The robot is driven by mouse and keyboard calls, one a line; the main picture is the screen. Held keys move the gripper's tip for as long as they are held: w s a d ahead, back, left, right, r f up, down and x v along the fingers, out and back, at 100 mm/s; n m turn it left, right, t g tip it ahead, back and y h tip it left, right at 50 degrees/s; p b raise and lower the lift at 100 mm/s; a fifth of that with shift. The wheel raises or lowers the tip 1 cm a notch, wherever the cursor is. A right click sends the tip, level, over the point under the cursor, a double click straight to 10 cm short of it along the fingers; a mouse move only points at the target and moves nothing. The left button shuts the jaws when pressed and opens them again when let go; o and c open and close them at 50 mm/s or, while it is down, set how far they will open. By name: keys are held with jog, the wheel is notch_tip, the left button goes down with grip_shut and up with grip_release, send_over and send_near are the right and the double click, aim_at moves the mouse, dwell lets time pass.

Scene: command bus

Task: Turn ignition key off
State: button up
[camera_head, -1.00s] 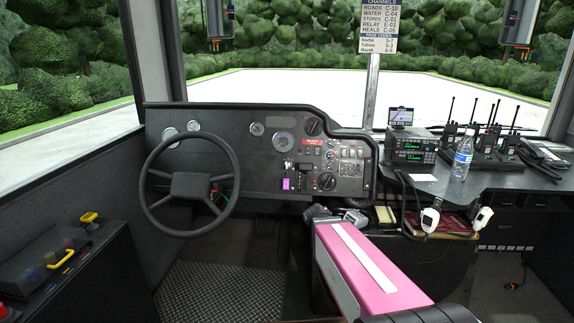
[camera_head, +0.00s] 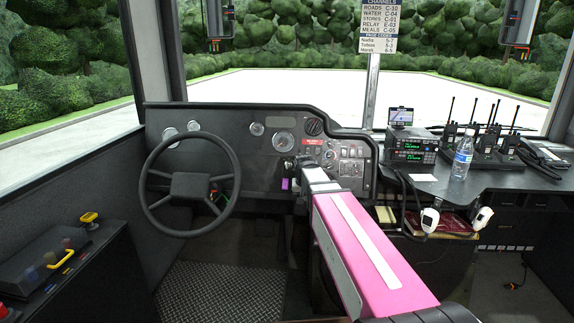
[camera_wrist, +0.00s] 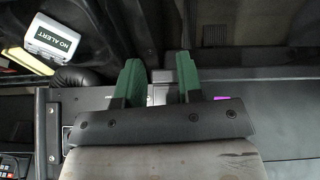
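A purple tag (camera_head: 284,184) hangs on the dashboard (camera_head: 255,165), right of the steering wheel. A bit of purple also shows beside the right finger in the wrist view (camera_wrist: 221,98). The ignition key itself is too small or hidden to make out. My gripper (camera_head: 299,163) reaches up to the panel just above and right of the tag. In the wrist view its two green fingers (camera_wrist: 157,68) stand apart, with no clear object held between them. Whether they touch anything on the panel cannot be told.
The steering wheel (camera_head: 190,185) stands close on the left. A radio (camera_head: 411,149), a water bottle (camera_head: 462,158) and several handheld radios are on the right desk. A white "NO ALERT" device (camera_wrist: 53,38) shows top left in the wrist view. Knobs and switches surround my gripper.

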jog(key=m+t, duration=0.1)
jog(key=t, duration=0.1)
send_near(287, 165)
jog(key=x, duration=0.5)
jog(key=w+x, duration=0.1)
jog(key=x, duration=0.4)
jog(key=shift+w+r, duration=0.1)
jog(key=shift+r, duration=0.15)
jog(key=shift+c, duration=0.4)
grip_shut()
